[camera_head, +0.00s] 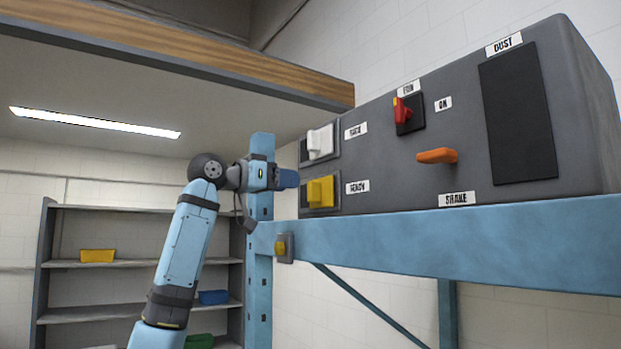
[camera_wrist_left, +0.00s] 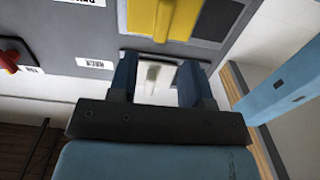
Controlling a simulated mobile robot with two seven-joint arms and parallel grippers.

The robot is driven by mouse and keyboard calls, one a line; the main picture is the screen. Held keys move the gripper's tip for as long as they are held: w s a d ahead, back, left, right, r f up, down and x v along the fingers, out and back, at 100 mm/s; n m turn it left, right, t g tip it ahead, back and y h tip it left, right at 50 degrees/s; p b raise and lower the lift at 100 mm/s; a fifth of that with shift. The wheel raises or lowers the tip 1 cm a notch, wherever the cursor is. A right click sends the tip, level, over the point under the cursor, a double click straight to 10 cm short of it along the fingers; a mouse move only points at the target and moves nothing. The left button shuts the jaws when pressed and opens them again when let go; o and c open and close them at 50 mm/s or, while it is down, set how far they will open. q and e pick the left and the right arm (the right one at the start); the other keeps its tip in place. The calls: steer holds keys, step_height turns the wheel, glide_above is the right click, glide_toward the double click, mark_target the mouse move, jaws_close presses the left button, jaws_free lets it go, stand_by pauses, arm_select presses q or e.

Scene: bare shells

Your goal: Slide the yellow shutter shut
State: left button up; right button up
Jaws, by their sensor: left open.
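The yellow shutter (camera_head: 320,191) is a blocky yellow piece in a grey frame at the lower left of the grey box front. Its label looks like "READY". In the left wrist view the yellow piece (camera_wrist_left: 165,18) is at the top, beyond the fingertips. My left gripper (camera_head: 290,179) is at the left end of the box, just left of the yellow piece. In the left wrist view its two blue fingers (camera_wrist_left: 157,78) are apart, with a white block (camera_wrist_left: 152,74) seen between them. I see no contact with the yellow piece. My right gripper is out of view.
The white block also shows above the yellow one (camera_head: 320,142). A red switch (camera_head: 403,110), an orange handle (camera_head: 437,156) and a black panel (camera_head: 516,115) are further right. A blue beam (camera_head: 450,240) runs below the box. A wooden-edged shelf (camera_head: 200,52) hangs above my arm.

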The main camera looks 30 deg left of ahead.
mark_target(308, 184)
arm_select(q)
steer(key=x, duration=0.2)
steer(key=p+x, duration=0.1)
steer(key=x, duration=0.1)
steer(key=shift+w+d+r, duration=0.15)
steer(key=shift+w+r, duration=0.05)
steer(key=shift+w, duration=0.15)
steer(key=shift+w+d+p, duration=0.25)
steer(key=shift+w+p, duration=0.15)
steer(key=shift+w, duration=0.2)
steer(key=shift+w+d+f, duration=0.1)
steer(key=shift+w+f, duration=0.05)
steer(key=shift+w, duration=0.15)
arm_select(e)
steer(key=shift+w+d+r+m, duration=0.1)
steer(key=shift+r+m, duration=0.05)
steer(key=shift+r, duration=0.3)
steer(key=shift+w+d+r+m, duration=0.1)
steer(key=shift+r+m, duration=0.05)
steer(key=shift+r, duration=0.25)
